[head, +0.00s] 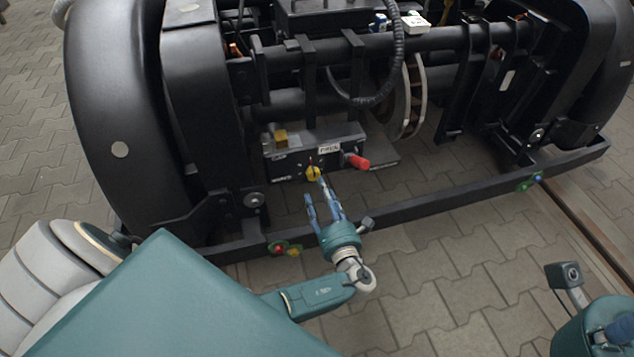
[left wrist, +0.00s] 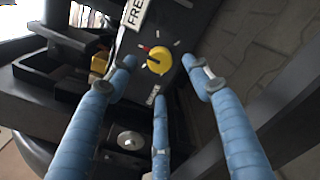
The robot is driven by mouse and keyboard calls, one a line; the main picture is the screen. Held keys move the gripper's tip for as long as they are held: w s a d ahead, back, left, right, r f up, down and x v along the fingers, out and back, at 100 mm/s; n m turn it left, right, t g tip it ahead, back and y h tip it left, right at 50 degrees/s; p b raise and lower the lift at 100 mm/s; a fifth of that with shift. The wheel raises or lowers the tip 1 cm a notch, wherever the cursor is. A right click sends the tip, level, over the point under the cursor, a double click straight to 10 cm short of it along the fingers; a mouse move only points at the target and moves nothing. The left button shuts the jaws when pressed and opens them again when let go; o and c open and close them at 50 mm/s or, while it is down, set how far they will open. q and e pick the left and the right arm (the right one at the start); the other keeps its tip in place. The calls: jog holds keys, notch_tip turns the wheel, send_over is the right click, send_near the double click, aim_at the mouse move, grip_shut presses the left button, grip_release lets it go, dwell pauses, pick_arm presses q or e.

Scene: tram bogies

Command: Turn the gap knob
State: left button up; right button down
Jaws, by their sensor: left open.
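The gap knob, a round yellow knob (head: 313,173) with a dark mark across it, sits on the front of a dark box under the bogie frame. In the left wrist view the knob (left wrist: 159,60) shows between my spread blue fingers, with white scale marks and a small red mark around it. My left gripper (head: 322,191) is open just in front of the knob; no finger is seen closed on it. The fingers also show in the left wrist view (left wrist: 160,80). My right gripper (head: 618,330) is cut off at the lower right corner, its fingers mostly hidden.
A white label (head: 329,149), reading FREE in the left wrist view, and a red handle (head: 357,161) are right of the knob. A yellow block (head: 281,138) is up-left. A long dark bar (head: 430,205) runs low in front of the box. Paving in front is open.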

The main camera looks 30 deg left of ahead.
pick_arm(q)
jog(key=v, duration=0.5)
jog(key=shift+d, duration=0.1)
dwell(0.4)
